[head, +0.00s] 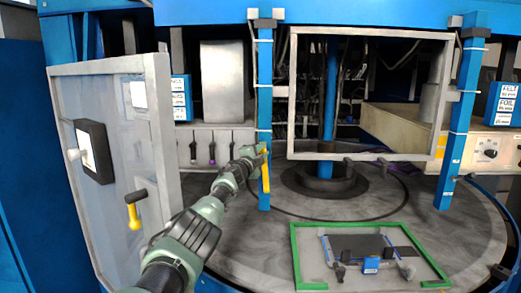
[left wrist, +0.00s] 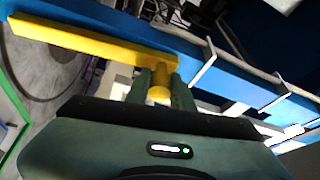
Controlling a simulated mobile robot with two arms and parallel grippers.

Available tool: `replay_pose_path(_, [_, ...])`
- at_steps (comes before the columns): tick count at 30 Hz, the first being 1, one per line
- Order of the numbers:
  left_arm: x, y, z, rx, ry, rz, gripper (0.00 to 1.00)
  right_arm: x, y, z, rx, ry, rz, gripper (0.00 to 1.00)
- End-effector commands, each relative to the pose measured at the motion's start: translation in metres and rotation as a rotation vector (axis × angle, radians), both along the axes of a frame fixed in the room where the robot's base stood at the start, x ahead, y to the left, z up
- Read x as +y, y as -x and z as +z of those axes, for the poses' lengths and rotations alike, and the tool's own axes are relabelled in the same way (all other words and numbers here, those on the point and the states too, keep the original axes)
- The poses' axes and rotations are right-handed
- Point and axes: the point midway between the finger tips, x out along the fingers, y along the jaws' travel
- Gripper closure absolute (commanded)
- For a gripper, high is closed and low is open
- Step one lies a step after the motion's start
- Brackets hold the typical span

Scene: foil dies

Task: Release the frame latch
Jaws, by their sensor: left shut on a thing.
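A yellow latch handle (head: 265,175) hangs along the left blue post (head: 264,100), beside the upright grey rectangular frame (head: 372,155). My left gripper (head: 256,152) reaches in from the lower left and is at the handle's upper end. In the left wrist view, my left gripper (left wrist: 160,92) is shut on the short round yellow stub of the latch handle (left wrist: 85,44). The long yellow bar runs to the left from there, alongside the blue post (left wrist: 215,65). My right gripper is not in view.
An open grey door (head: 168,130) with a yellow-gripped handle (head: 133,215) stands at the left, close to my left arm. A green-edged plate (head: 295,255) lies on the round table (head: 460,245) at the front. A second blue post (head: 463,110) stands right of the frame.

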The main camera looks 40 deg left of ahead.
Motion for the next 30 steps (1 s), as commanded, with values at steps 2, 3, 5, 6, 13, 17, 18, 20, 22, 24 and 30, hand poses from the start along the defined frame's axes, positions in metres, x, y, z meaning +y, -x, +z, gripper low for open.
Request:
replay_pose_path(2, [-0.0008,-0.0007,0.0029,-0.001,-0.004,0.0,1.0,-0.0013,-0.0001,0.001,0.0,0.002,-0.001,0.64])
replay_pose_path(3, [-0.0008,-0.0008,0.0027,0.001,-0.005,0.001,1.0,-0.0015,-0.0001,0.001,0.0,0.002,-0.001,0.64])
replay_pose_path(5, [-0.001,-0.0008,0.0027,0.001,-0.006,0.001,1.0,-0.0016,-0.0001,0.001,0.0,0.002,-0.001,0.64])
replay_pose_path(6, [-0.001,-0.0008,0.0026,0.001,-0.006,0.001,1.0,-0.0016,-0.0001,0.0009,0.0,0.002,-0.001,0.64])
replay_pose_path(13, [-0.0011,-0.0008,0.0026,0.001,-0.006,0.0,0.71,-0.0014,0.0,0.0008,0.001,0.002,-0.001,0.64])
replay_pose_path(17, [-0.001,-0.0009,0.002,0.001,-0.005,-0.001,0.55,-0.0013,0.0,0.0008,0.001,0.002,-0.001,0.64])
replay_pose_path(18, [-0.001,-0.0008,0.0016,0.002,-0.005,0.0,0.55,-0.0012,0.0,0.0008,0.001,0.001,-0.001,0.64])
replay_pose_path(20, [-0.0008,-0.0007,0.0012,0.002,-0.004,0.0,0.55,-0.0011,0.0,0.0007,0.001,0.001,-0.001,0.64])
replay_pose_path(22, [-0.0007,-0.0007,0.0009,0.002,-0.004,0.0,0.55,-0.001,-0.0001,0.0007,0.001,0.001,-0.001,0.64])
replay_pose_path(24, [-0.0006,-0.0005,0.0006,0.003,-0.004,0.001,0.55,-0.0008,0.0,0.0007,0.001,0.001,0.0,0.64])
replay_pose_path(30, [-0.0012,-0.0001,-0.0002,0.003,-0.004,-0.002,0.55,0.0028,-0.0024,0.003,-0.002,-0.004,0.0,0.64])
